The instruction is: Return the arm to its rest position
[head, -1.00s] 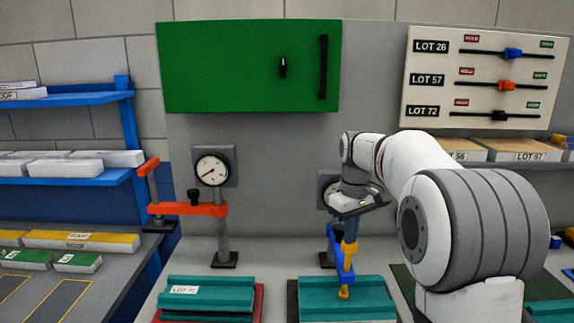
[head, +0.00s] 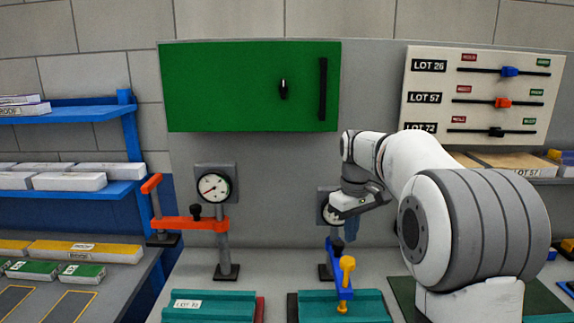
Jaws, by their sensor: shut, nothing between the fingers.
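My gripper (head: 349,232) is at the end of my white and grey arm, pointing down in front of the right-hand gauge. Its fingers are small and partly dark in this view. They appear shut and empty, just above a blue clamp (head: 342,283) with a yellow handle (head: 347,265). The clamp stands over the right teal panel (head: 370,306). The gripper partly hides the right gauge (head: 327,212).
An orange clamp (head: 185,223) stands at a gauge (head: 214,187), left. Below it lies the left teal panel (head: 215,306). A green cabinet (head: 235,90) and a lot board (head: 430,95) are on the back wall. Blue shelves (head: 100,112) stand left.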

